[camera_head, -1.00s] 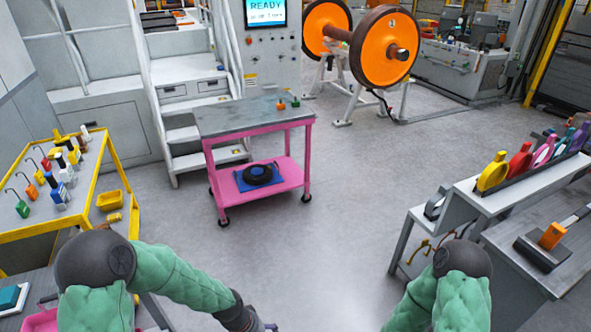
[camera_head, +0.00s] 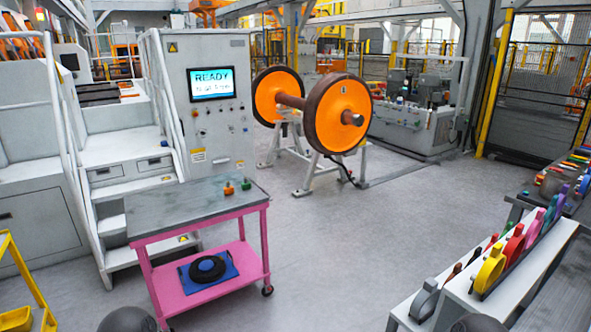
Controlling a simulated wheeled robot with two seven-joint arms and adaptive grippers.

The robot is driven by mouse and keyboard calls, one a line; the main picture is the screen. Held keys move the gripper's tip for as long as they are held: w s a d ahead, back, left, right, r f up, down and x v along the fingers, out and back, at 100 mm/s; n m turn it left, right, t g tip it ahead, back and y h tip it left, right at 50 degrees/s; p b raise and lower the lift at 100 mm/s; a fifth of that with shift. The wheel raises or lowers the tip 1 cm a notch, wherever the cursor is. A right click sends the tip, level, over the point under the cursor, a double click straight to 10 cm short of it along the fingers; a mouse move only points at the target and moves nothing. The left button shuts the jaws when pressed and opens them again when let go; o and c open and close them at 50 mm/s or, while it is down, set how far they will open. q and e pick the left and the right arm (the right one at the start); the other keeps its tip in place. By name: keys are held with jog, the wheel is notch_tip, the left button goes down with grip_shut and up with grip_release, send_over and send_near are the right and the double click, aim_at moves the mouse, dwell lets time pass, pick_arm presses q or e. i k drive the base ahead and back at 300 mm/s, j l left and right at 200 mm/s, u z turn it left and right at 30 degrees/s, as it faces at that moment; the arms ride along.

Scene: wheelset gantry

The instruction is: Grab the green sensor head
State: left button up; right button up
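A small green item (camera_head: 246,184) stands on the grey top of the pink cart (camera_head: 205,238), near its back right corner. It looks like a sensor head, but it is too small to be sure. A small orange item (camera_head: 228,188) stands just left of it. Neither of my grippers is in view.
A black ring on a blue mat (camera_head: 208,271) lies on the cart's lower shelf. Steps and a cabinet reading READY (camera_head: 212,83) stand behind it. An orange wheelset (camera_head: 340,113) is on a stand. A rack of coloured tools (camera_head: 490,268) is at right. The middle floor is clear.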

aim_at(246, 186)
jog(key=i+u, duration=0.15)
jog(key=i, duration=0.35)
jog(key=i+l+u, duration=0.1)
jog(key=i, duration=0.4)
jog(key=i+l+u, duration=0.15)
jog(key=i, duration=0.3)
jog(key=i+l+u, duration=0.15)
jog(key=i, duration=0.35)
jog(key=l, duration=0.1)
